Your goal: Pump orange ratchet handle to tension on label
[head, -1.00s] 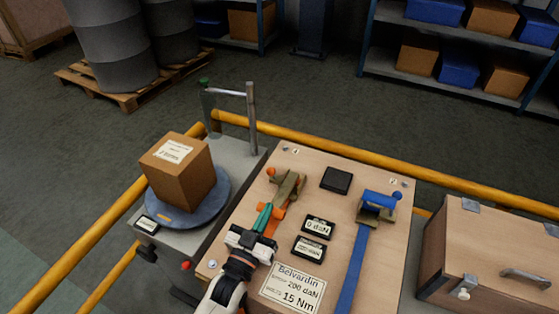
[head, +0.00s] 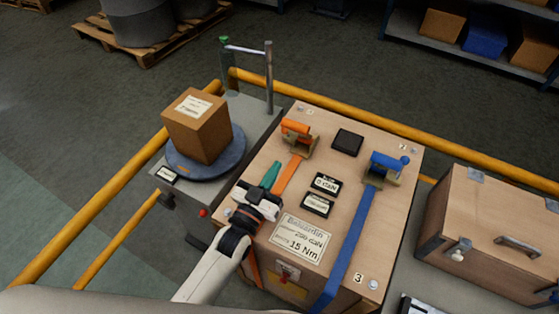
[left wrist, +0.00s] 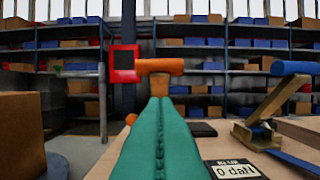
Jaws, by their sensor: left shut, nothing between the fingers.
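The orange ratchet handle (head: 296,127) sits raised over its brown ratchet body at the back left of the wooden board (head: 330,160). An orange strap (head: 287,176) runs from it toward me. My left gripper (head: 272,170) is shut and empty, its teal fingers left of the strap, short of the ratchet. In the left wrist view the orange crossbar (left wrist: 160,67) shows just beyond the shut teal fingers; contact cannot be told. A small display (head: 325,184) reads 0 daN, also in the left wrist view (left wrist: 234,170). The label (head: 301,238) shows 15 Nm; its daN figure is blurred. My right gripper is out of view.
A blue ratchet (head: 385,168) and blue strap stand to the right. A black block (head: 347,142) lies between the ratchets. A box (head: 200,128) sits on a round blue plate at left. A wooden case (head: 490,235) stands at right. Yellow rails (head: 330,121) border the board.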

